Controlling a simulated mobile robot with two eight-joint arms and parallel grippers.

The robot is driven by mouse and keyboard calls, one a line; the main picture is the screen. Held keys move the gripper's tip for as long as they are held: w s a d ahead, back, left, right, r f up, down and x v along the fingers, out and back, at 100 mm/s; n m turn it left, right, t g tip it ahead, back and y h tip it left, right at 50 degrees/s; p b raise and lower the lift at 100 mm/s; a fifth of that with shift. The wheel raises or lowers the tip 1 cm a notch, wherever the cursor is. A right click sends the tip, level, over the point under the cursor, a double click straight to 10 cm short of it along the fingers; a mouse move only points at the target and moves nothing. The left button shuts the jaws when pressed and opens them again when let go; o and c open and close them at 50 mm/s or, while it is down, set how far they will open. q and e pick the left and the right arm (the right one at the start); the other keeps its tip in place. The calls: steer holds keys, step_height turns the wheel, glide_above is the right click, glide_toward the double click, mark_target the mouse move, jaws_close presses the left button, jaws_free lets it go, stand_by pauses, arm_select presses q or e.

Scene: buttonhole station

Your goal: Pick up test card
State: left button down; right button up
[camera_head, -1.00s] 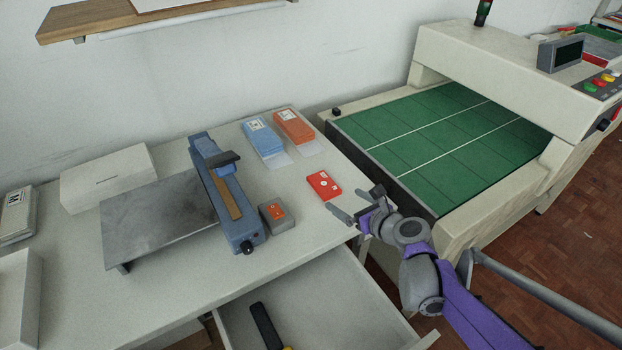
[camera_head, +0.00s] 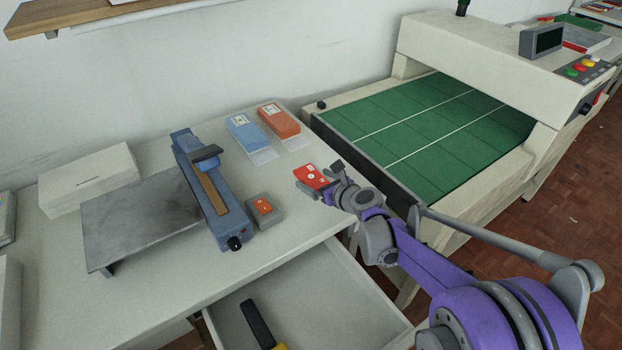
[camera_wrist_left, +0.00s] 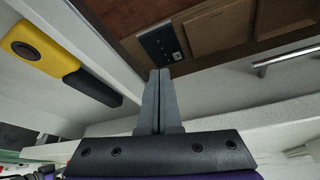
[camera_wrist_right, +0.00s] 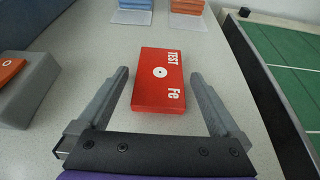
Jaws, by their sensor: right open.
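The red test card (camera_head: 312,176) lies flat on the grey table near its right edge. My right gripper (camera_head: 319,178) is open, with one finger on each side of the card; in the right wrist view the gripper (camera_wrist_right: 160,92) shows clear gaps between fingers and card. My left gripper (camera_wrist_left: 159,75) shows only in the left wrist view, with its fingers together and nothing between them.
A grey block with an orange top (camera_head: 264,210) stands left of the card. Blue (camera_head: 245,132) and orange (camera_head: 278,120) packs lie behind it. The green conveyor machine (camera_head: 430,118) is to the right. An open drawer (camera_head: 320,310) holds a yellow-and-black tool (camera_head: 259,325).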

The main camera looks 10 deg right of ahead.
steer(key=c, duration=1.3)
